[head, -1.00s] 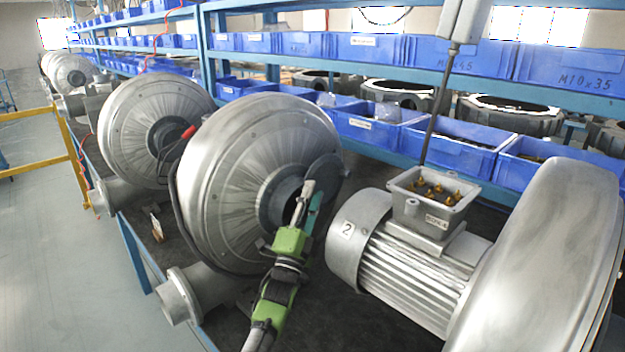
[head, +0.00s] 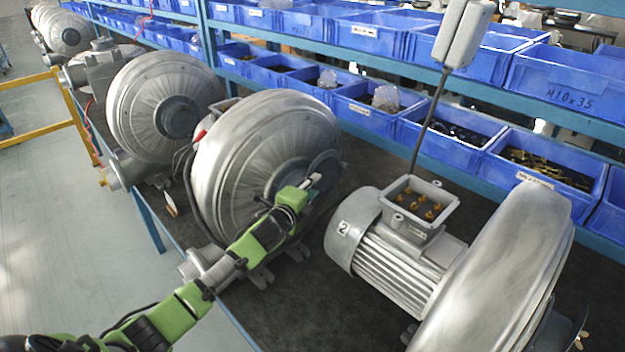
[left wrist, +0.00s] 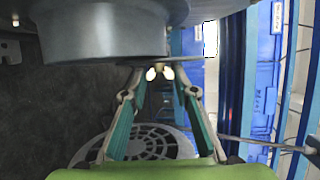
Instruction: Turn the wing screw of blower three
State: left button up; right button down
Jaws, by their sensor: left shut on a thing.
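The blower (head: 235,150) in the middle of the bench is a large silver drum. I read no number on it. My left gripper (head: 315,181) is green with pale fingertips, at the right side of its hub. In the left wrist view the fingers (left wrist: 160,73) converge just under a grey round housing (left wrist: 105,30). In the head view the gripper and hub hide that screw. My right gripper is not in view.
A motor marked 2 (head: 402,265) with an open terminal box (head: 418,203) stands close on the right. Blue bins (head: 440,145) line the shelf behind. Another blower (head: 165,105) stands to the left.

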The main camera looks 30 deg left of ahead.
pick_arm(q)
jog(key=shift+w+d+r+m+g+y, duration=0.15)
jog(key=shift+m+g+y, duration=0.25)
jog(key=shift+g, duration=1.2)
jog(key=shift+w+r+m+g+y, duration=0.2)
jog(key=shift+m+g, duration=0.25)
jog(key=shift+g, duration=1.15)
jog(key=shift+w+d+r+m+g+y, duration=0.15)
jog(key=shift+m+g+y, duration=0.25)
jog(key=shift+g, duration=1.2)
jog(key=shift+s+a, duration=0.1)
jog(key=o, duration=1.1)
jog(key=v, duration=1.1)
jog(key=shift+r, duration=0.45)
